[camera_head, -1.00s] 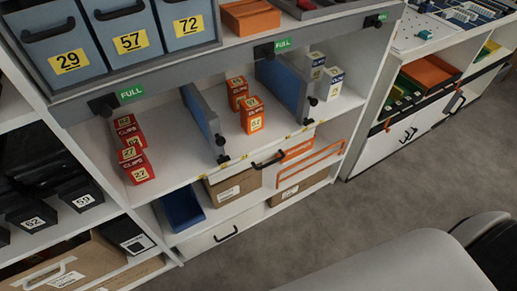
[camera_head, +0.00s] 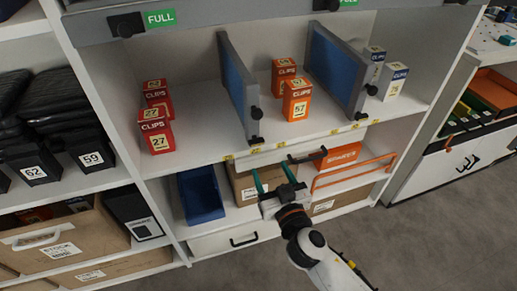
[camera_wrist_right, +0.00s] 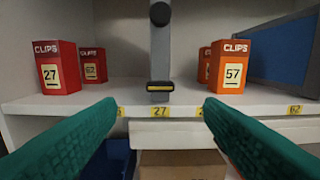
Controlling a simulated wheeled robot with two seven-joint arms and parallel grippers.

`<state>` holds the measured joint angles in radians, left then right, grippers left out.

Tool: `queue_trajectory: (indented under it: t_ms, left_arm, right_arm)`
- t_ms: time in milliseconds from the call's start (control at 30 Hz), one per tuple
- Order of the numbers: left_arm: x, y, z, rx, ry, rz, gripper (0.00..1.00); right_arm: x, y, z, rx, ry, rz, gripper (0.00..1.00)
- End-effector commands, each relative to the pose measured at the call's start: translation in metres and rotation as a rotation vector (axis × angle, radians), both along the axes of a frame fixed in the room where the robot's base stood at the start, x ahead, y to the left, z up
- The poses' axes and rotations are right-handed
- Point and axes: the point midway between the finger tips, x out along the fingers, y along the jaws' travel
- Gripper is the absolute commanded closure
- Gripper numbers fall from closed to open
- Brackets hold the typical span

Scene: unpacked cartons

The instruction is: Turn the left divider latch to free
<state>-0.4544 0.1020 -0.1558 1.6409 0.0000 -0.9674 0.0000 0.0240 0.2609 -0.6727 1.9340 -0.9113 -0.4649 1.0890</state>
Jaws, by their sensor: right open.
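The left divider (camera_head: 238,85) stands upright on the shelf, a grey-edged blue panel. At its front foot is a small black latch (camera_head: 257,141), with a black knob (camera_head: 256,113) above it. In the right wrist view the latch (camera_wrist_right: 160,87) is a black block with a yellow stripe lying level, and the knob (camera_wrist_right: 160,14) is above it. My right gripper (camera_head: 273,177) is open and empty, in front of and below the shelf edge. Its green fingers (camera_wrist_right: 160,112) point at the latch, spread to either side, without touching it. My left gripper is out of view.
Red clips boxes (camera_head: 156,130) stand left of the divider and orange ones (camera_head: 297,99) right. A right divider (camera_head: 337,70) is farther right. Yellow number labels (camera_wrist_right: 160,111) line the shelf edge. Below are a blue bin (camera_head: 201,196) and cartons (camera_head: 247,186).

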Motion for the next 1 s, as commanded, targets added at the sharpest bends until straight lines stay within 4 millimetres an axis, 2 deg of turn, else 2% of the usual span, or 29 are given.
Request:
queue_trajectory:
  t_ms: [300,500,700,933,967,1000]
  left_arm:
    - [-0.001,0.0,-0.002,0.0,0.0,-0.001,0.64]
    - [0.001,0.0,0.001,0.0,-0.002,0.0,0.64]
    - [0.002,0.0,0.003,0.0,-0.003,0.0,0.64]
    - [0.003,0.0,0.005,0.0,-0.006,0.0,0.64]
    - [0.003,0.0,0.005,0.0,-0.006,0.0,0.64]
    - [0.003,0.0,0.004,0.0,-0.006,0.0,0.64]
  right_arm:
    - [0.062,0.02,0.001,-0.002,-0.001,-0.001,0.38]
    - [0.089,0.029,0.0,-0.002,0.002,0.0,0.38]
    - [0.099,0.032,0.0,0.0,0.002,0.0,0.38]
    - [0.1,0.032,0.0,0.0,0.003,0.0,0.38]
    - [0.1,0.032,0.0,0.0,0.003,0.0,0.4]
    - [0.1,0.032,0.0,0.0,0.003,0.0,0.46]
